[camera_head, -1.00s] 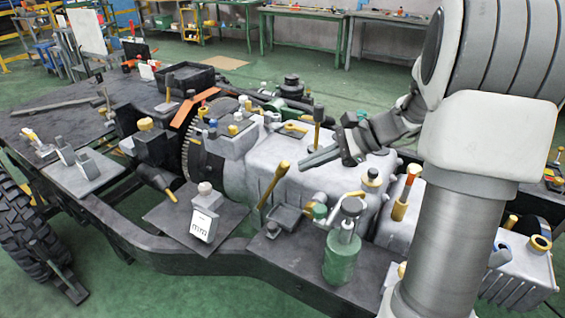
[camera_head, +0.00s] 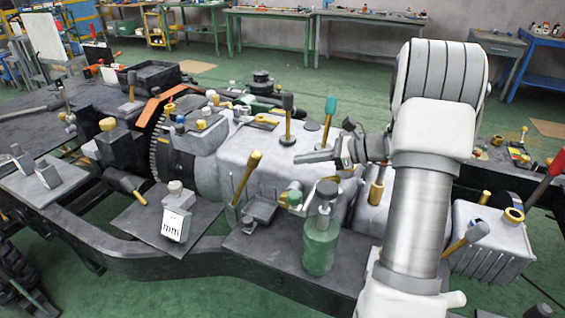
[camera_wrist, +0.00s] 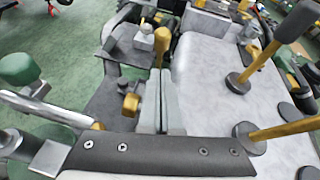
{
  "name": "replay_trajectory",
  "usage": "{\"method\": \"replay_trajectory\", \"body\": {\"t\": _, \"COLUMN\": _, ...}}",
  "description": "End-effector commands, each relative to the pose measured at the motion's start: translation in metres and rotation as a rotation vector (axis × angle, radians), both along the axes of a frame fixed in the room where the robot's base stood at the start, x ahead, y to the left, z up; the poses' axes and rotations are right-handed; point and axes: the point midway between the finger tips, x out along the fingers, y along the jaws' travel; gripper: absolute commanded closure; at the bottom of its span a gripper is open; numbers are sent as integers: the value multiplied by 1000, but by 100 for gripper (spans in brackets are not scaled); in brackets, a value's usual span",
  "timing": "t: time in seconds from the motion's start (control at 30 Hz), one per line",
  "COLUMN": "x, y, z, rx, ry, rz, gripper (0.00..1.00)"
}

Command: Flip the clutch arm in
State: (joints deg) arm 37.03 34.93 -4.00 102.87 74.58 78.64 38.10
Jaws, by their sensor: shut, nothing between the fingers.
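A yellow lever (camera_head: 245,180) stands tilted at the near side of the grey gearbox housing (camera_head: 237,150); I take it for the clutch arm but cannot be sure. My gripper (camera_head: 299,158) is above the housing, to the right of this lever, with its fingers pointing left and a gap between them and the lever. In the wrist view, my gripper (camera_wrist: 161,72) has its two grey fingers together and empty. A yellow lever (camera_wrist: 163,45) shows just beyond the fingertips there. Whether it touches them is unclear.
A black-knobbed lever (camera_head: 287,103) and a teal-knobbed lever (camera_head: 330,106) rise from the housing near my gripper. A green bottle (camera_head: 321,248) stands in front, beside a small tray (camera_head: 260,208). A gauge block marked "mm" (camera_head: 176,222) sits on a plate at left. Workbenches line the back.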

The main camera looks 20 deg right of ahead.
Motion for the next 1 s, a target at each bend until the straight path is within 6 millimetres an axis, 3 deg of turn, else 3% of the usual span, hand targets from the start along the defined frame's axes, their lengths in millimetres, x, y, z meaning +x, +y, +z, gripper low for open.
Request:
{"method": "replay_trajectory", "body": {"t": 0.5, "x": 46, "y": 63, "z": -31, "rx": 0, "ry": 1, "rz": 4, "gripper": 100}}
{"method": "replay_trajectory", "body": {"t": 1.0, "x": 53, "y": 72, "z": -34, "rx": 0, "ry": 1, "rz": 2, "gripper": 100}}
